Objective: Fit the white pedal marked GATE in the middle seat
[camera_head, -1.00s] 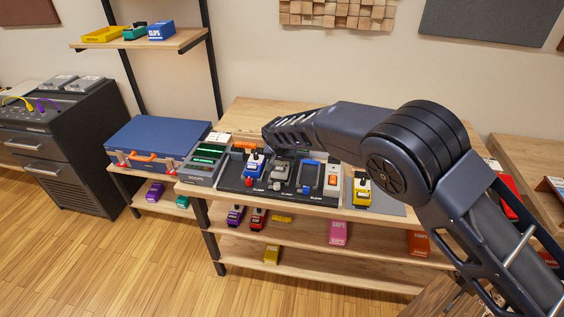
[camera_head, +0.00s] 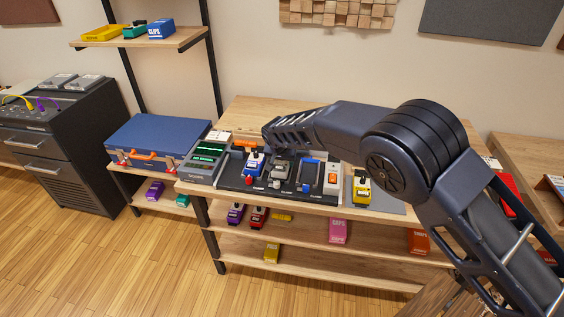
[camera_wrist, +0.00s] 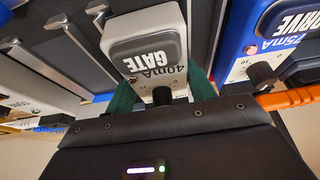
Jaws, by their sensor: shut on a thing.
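The white pedal marked GATE (camera_wrist: 145,38) is between the green fingers of my gripper (camera_wrist: 161,92) in the wrist view, which are shut on it. In the head view the pedal (camera_head: 281,167) is over the middle of the black board (camera_head: 234,184), and my arm hides most of the gripper. The blue DRIVE pedal (camera_wrist: 252,32) is beside it, on the board's left in the head view (camera_head: 254,162). The right seat (camera_head: 309,177) shows grey rails and no pedal. I cannot tell whether the GATE pedal rests fully down in the middle seat.
A grey device with green displays (camera_head: 207,155) stands left of the board. A white unit with an orange switch (camera_head: 333,180) and a yellow pedal (camera_head: 361,190) stand to the right. Several pedals lie on the lower shelves. A blue case (camera_head: 158,138) is at left.

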